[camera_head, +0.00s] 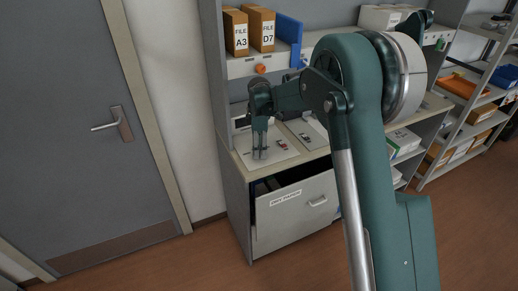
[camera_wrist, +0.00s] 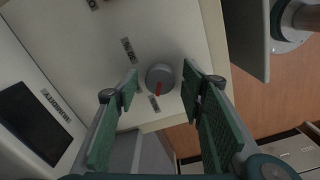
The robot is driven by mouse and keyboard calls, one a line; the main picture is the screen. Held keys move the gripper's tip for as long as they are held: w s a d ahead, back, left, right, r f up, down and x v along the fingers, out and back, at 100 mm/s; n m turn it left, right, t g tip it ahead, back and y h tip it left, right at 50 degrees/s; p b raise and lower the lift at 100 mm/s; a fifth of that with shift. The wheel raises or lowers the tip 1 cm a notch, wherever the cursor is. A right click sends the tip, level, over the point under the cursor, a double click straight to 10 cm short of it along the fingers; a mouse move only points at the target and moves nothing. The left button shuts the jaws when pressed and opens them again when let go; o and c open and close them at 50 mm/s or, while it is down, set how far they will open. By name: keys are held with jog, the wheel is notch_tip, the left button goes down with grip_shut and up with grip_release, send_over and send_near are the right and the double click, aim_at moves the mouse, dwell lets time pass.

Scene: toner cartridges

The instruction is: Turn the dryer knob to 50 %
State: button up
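In the wrist view, a round grey knob (camera_wrist: 153,73) with a red pointer mark sits on a pale panel (camera_wrist: 180,35). The red mark points toward the bottom of the picture. In the head view, my gripper (camera_head: 261,150) points down over the left part of the counter; the knob cannot be made out there.
A dark display (camera_wrist: 35,122) is on the panel's left in the wrist view. In the head view, a cabinet front (camera_head: 290,222) tilts outward below the counter. A shelf with file boxes (camera_head: 261,28) and an orange knob-like part (camera_head: 261,68) stands above the gripper. A door (camera_head: 75,110) is left.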

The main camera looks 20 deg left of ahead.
jog(key=shift+r, duration=0.15)
notch_tip(320, 180, up, 12)
dwell(0.7)
dwell(0.5)
jog(key=s+d+r+m+t, duration=0.1)
jog(key=s+d+r+m, duration=0.35)
jog(key=d, duration=0.65)
jog(key=s+d+r+m+t+y, duration=0.1)
jog(key=s+d+r+m, duration=0.35)
jog(key=d, duration=0.65)
jog(key=s+d+r+m+t, duration=0.1)
jog(key=s+d+r+m, duration=0.1)
jog(key=s+d+r, duration=0.6)
jog(key=s+d+f+m+t, duration=0.1)
jog(key=s+d+f+m, duration=0.1)
jog(key=s+d+m, duration=0.2)
jog(key=s+d+f+m+t, duration=0.1)
jog(key=s+d+f+m, duration=0.2)
jog(key=s+d, duration=0.8)
jog(key=s+d+f+m+t+h, duration=0.1)
jog(key=s+d+f+m+t, duration=0.1)
jog(key=s+d, duration=0.6)
jog(key=f+m, duration=0.1)
jog(key=m, duration=0.1)
jog(key=shift+d+f+m, duration=0.2)
jog(key=shift+f+m, duration=0.05)
jog(key=shift+m, duration=0.05)
